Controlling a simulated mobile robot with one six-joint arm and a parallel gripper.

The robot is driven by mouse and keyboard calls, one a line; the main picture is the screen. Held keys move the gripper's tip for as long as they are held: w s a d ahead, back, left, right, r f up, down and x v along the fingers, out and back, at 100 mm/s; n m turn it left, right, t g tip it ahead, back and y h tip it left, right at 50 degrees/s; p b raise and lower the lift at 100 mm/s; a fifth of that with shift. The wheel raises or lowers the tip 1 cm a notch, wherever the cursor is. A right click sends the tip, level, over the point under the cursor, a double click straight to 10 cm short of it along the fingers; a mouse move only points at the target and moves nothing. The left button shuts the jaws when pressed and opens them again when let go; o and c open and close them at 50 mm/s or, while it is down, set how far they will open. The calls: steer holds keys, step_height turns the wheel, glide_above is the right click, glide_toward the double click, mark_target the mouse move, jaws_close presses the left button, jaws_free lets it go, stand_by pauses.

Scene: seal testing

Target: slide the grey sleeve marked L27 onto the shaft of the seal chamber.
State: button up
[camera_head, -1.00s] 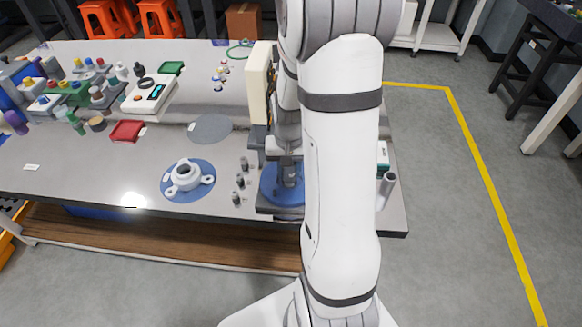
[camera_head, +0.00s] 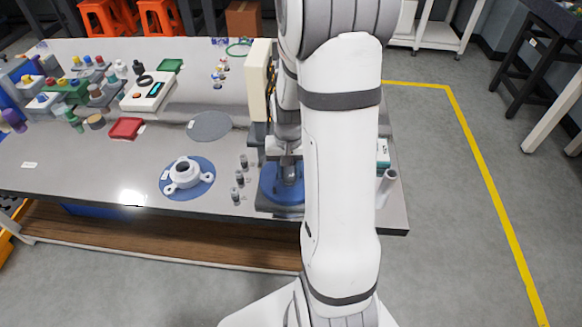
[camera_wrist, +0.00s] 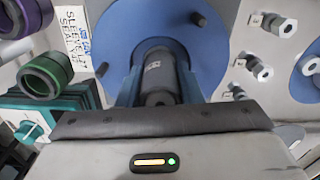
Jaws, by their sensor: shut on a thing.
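My gripper (camera_wrist: 158,92) is at the lower middle of the wrist view, its two blue jaws shut on a dark grey sleeve (camera_wrist: 153,72). A small white mark shows on the sleeve, too small to read. Behind the sleeve is the round blue face of the seal chamber (camera_wrist: 160,22), with dark pins standing out of it. The shaft is not clearly visible, and I cannot tell whether the sleeve is around it. In the head view the chamber's blue disc (camera_head: 270,186) is partly hidden by my arm, with the sleeve (camera_head: 290,172) just above it.
A white flanged ring (camera_head: 187,173) lies on a blue mat to the left. Several small grey fittings (camera_head: 240,179) stand between it and the chamber. A cream upright block (camera_head: 258,80) rises behind. Purple- and green-ringed parts (camera_wrist: 45,75) are at left in the wrist view.

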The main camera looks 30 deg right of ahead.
steer(key=shift+f+b, duration=0.4)
steer(key=shift+f, duration=0.15)
stand_by(0.4)
steer(key=o, duration=1.2)
steer(key=shift+o, duration=0.2)
step_height(320, 180, up, 9)
steer(key=p, duration=0.7)
steer(key=shift+w+r, duration=0.1)
